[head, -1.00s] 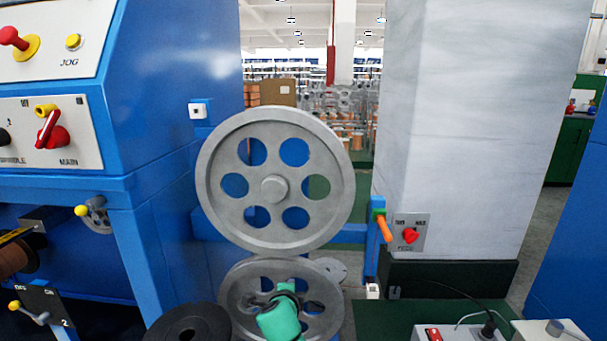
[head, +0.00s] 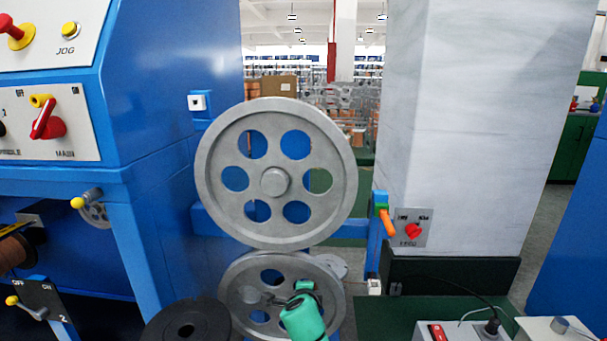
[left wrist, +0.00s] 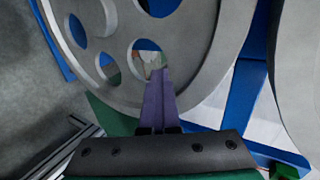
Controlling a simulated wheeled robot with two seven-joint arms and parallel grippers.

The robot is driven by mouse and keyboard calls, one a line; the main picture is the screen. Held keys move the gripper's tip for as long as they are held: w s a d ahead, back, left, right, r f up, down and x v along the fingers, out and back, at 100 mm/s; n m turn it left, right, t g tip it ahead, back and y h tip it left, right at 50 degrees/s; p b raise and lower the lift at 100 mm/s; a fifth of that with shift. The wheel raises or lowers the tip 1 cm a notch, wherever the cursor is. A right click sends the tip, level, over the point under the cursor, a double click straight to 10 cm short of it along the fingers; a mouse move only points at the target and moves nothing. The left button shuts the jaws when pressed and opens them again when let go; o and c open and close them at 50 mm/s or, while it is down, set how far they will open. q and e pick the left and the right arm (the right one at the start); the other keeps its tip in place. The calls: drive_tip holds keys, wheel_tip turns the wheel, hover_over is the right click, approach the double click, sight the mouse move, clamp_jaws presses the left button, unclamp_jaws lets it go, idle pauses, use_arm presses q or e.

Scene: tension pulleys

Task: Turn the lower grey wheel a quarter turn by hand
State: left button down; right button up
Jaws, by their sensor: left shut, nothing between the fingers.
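The lower grey wheel (head: 233,292) stands upright, low in the middle of the head view, with round holes in its face. My left gripper (head: 298,298), on a teal wrist, is in front of its right half and hides part of the holes. In the left wrist view a grey wheel (left wrist: 205,50) fills the top. The purple fingers of my left gripper (left wrist: 157,78) are together, empty, with their tips at one of its holes. I cannot tell whether they touch the rim of the hole. My right gripper is not in view.
A larger grey wheel (head: 220,205) stands directly above the lower one. A black disc (head: 212,318) is close at lower left. A blue machine (head: 150,240) stands left; a pale pillar (head: 470,150) and a red feed switch (head: 413,231) are right. A green surface (head: 395,318) holds boxes at lower right.

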use_arm(q)
drive_tip(key=shift+w+d+r, duration=0.15)
drive_tip(key=shift+d+r, duration=0.25)
drive_tip(key=shift+r, duration=0.4)
drive_tip(key=s+p, duration=0.4)
drive_tip(key=s, duration=0.2)
drive_tip(key=shift+a+f+p, duration=0.2)
drive_tip(key=shift+f+p, duration=0.15)
drive_tip(key=shift+s+f, duration=0.1)
drive_tip(key=shift+s, duration=0.05)
